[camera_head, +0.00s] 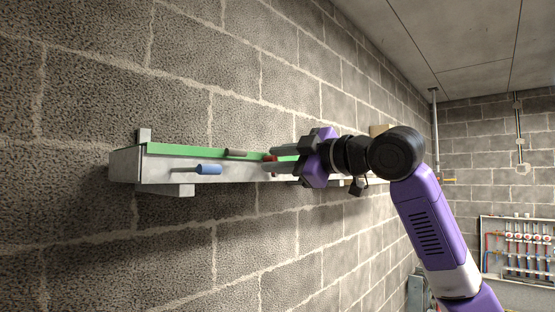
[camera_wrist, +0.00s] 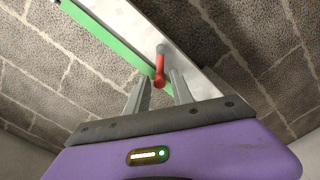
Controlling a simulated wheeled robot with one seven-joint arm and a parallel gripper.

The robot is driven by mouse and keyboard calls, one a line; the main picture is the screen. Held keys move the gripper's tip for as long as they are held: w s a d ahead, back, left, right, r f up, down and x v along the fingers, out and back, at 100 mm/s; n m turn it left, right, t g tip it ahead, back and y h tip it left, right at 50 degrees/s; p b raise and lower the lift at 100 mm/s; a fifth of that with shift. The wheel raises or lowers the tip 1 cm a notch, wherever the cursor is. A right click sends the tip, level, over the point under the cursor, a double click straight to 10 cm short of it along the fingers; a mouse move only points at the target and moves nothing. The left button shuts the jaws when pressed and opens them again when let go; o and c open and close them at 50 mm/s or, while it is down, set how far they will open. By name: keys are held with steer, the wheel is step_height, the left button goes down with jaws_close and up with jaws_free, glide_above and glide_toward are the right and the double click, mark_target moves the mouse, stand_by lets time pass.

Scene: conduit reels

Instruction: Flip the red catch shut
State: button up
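The red catch (camera_wrist: 159,70) is a short lever on the grey face of a wall-mounted trunking (camera_head: 165,170). In the wrist view its grey pivot end is on the metal face and its red end reaches over the edge of the green strip (camera_wrist: 103,37). In the head view only a little of the red catch (camera_head: 270,158) shows beside my fingertips. My gripper (camera_wrist: 160,80) is open, with one finger on each side of the catch's red end. Whether either finger touches it I cannot tell.
A panel with several red-and-white fittings (camera_head: 525,240) hangs far right.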

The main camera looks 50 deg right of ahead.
jaws_close()
steer(key=shift+r+m, duration=0.1)
steer(key=shift+m, duration=0.3)
steer(key=shift+d+r+m+p, duration=0.15)
steer(key=shift+d+m+p, duration=0.35)
steer(key=shift+m, duration=0.7)
steer(key=shift+d+r+m+p, duration=0.15)
steer(key=shift+d+m+p, duration=0.3)
steer(key=shift+m, duration=0.75)
steer(key=shift+d+r+m+p, duration=0.15)
steer(key=shift+d+m+p, duration=0.35)
steer(key=shift+m, duration=0.7)
steer(key=shift+o, duration=1.7)
jaws_free()
steer(key=shift+s, duration=0.1)
